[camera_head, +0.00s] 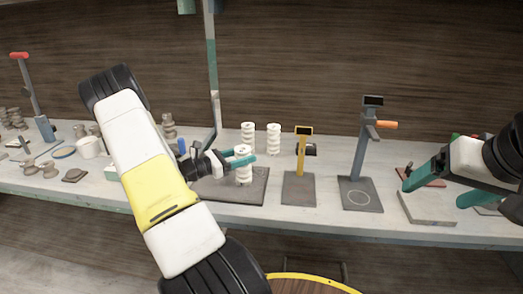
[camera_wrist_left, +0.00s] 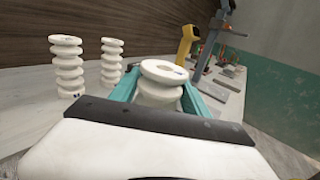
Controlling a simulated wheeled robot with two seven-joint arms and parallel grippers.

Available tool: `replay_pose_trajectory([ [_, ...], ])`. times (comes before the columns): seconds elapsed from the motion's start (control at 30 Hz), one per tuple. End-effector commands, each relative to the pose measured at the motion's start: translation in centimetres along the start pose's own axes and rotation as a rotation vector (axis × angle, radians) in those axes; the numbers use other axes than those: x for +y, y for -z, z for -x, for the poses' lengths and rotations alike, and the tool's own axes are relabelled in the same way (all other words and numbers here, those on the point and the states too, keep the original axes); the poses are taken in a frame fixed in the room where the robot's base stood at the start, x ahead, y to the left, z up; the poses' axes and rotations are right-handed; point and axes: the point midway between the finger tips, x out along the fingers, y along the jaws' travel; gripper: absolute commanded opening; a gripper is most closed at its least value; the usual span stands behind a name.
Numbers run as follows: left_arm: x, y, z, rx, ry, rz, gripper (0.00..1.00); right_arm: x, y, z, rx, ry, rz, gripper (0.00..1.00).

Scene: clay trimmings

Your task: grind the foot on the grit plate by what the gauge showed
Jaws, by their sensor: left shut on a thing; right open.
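My left gripper (camera_head: 246,160) is shut on a white ribbed insulator (camera_head: 243,175). The insulator is upright over a dark flat plate (camera_head: 258,190); I cannot tell if its foot touches it. In the left wrist view the insulator (camera_wrist_left: 163,72) sits between the teal fingers (camera_wrist_left: 162,92), with a small dark mark on its top; its foot is hidden. A yellow stand with a small display (camera_head: 301,150) and a grey stand with a display and orange handle (camera_head: 360,150) are to the right. My right gripper (camera_head: 438,190) is open and empty, above a pale grey slab (camera_head: 428,208).
Two more white ribbed insulators (camera_head: 248,136) (camera_head: 273,139) stand behind the dark plate. A tall bent post (camera_head: 212,75) rises behind my left gripper. Brown ribbed pieces, a white cup (camera_head: 90,147) and a red-handled stand (camera_head: 30,88) are at the left.

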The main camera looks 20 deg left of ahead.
Motion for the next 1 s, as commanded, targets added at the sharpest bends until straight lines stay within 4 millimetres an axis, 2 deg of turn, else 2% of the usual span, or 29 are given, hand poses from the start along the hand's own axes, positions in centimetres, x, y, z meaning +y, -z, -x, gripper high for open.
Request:
replay_pose_trajectory([
  [0.27,0.1,0.0,0.1,-0.002,0.0,-0.001,0.0,0.0,0.0,0.0,0.0,0.0,0.0,0.82],
  [0.7,1.7,0.1,2.1,-0.001,-0.002,-0.002,0.0,0.0,0.0,0.0,0.0,0.0,0.0,0.82],
  [1.0,2.2,0.1,2.8,0.0,-0.001,-0.002,0.0,0.0,0.0,0.0,0.0,0.0,0.0,0.82],
])
